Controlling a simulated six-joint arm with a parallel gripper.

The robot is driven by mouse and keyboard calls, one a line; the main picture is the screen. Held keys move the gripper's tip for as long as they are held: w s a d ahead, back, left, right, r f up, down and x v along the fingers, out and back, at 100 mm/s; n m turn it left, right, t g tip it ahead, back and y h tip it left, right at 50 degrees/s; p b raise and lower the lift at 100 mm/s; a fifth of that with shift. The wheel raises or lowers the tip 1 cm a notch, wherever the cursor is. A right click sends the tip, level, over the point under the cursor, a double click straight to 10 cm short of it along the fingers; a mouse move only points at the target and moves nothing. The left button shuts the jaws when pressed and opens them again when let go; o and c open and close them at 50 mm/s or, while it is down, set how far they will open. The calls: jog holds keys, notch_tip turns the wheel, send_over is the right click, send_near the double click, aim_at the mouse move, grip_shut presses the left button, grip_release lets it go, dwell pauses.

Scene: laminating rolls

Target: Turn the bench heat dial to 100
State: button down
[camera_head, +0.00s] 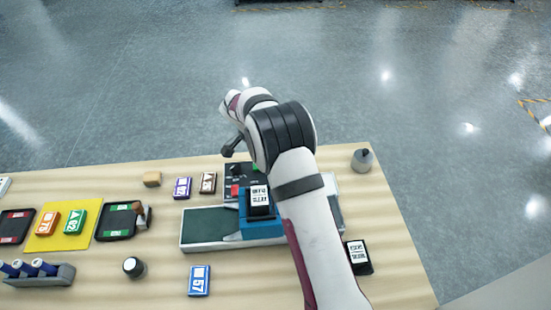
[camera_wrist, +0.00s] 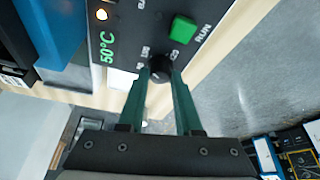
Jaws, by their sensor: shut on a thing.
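The heat dial (camera_wrist: 160,68) is a small black round knob on a dark control panel (camera_wrist: 125,30), with small white markings around it. A green 50°C readout (camera_wrist: 107,48) shows beside it in the wrist view. My gripper (camera_wrist: 160,74) has its two dark green fingers on either side of the knob, shut on it. I cannot tell clearly which mark the dial points at. In the head view the panel (camera_head: 232,171) sits at the back of the blue laminating machine (camera_head: 262,230); the dial and fingertips cannot be made out there.
Around the machine are a grey bottle (camera_head: 362,160), a black-and-white box (camera_head: 358,256), a yellow mat (camera_head: 68,240) and a roll rack (camera_head: 40,278).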

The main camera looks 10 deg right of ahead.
jog(key=shift+f, duration=0.1)
jog(key=c, duration=0.6)
grip_release()
jog(key=v, duration=1.6)
